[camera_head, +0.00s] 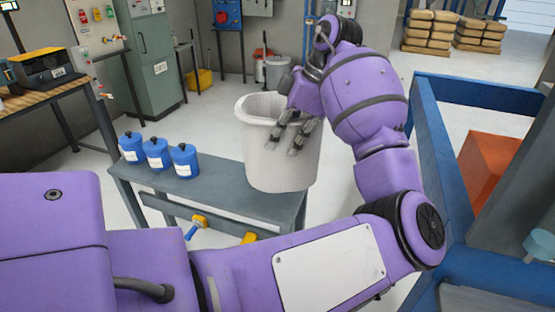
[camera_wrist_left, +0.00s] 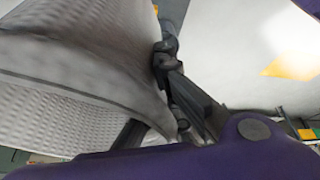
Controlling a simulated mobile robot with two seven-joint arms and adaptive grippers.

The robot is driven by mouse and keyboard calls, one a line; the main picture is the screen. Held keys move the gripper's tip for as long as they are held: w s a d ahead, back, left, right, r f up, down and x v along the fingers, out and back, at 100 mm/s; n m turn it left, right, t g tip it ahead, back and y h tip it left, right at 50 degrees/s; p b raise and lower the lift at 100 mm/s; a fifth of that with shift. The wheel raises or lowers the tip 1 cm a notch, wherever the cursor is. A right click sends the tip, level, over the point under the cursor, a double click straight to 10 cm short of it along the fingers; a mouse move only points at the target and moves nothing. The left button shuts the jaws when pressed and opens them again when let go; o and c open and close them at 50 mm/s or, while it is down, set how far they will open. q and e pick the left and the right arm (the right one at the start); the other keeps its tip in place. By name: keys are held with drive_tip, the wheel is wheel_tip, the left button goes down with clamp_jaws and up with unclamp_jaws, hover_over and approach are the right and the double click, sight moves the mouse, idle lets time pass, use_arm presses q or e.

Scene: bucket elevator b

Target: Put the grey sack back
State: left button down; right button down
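The grey sack (camera_head: 262,165) is a pale, open-topped, upright container with a folded rim. It appears to stand on the right end of the grey table (camera_head: 225,198) in the head view. The left wrist view shows the sack's woven side (camera_wrist_left: 70,75) close to the fingers. My right gripper is not in view.
Blue canisters (camera_head: 157,153) stand on the left of the grey table. A blue-railed frame (camera_head: 440,160) with an orange block (camera_head: 492,165) is on the right. Stacked brown sacks (camera_head: 430,30) are at the back right. A wooden bench (camera_head: 40,95) is at the left.

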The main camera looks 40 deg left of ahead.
sight(253, 149)
use_arm(q)
drive_tip(key=a+f, duration=0.1)
drive_tip(key=a, duration=0.1)
drive_tip(key=a+f, duration=0.1)
drive_tip(key=a, duration=0.4)
drive_tip(key=shift+w+a+f+p, duration=0.3)
drive_tip(key=shift+w+f+p, duration=0.05)
drive_tip(key=shift+f, duration=0.05)
drive_tip(key=a+f, duration=0.2)
drive_tip(key=f, duration=0.1)
drive_tip(key=a+f, duration=0.1)
drive_tip(key=shift+w+a+f, duration=0.25)
drive_tip(key=shift+w+f, duration=0.05)
drive_tip(key=shift+w+a+f, duration=0.1)
drive_tip(key=shift+a+f, duration=0.3)
drive_tip(key=shift+f, duration=0.1)
drive_tip(key=f, duration=0.3)
drive_tip(key=shift+a+f, duration=0.25)
drive_tip(key=shift+f, duration=0.15)
drive_tip(key=c, duration=2.4)
unclamp_jaws()
drive_tip(key=shift+d+f, duration=0.1)
drive_tip(key=shift+f, duration=0.05)
drive_tip(key=o, duration=0.4)
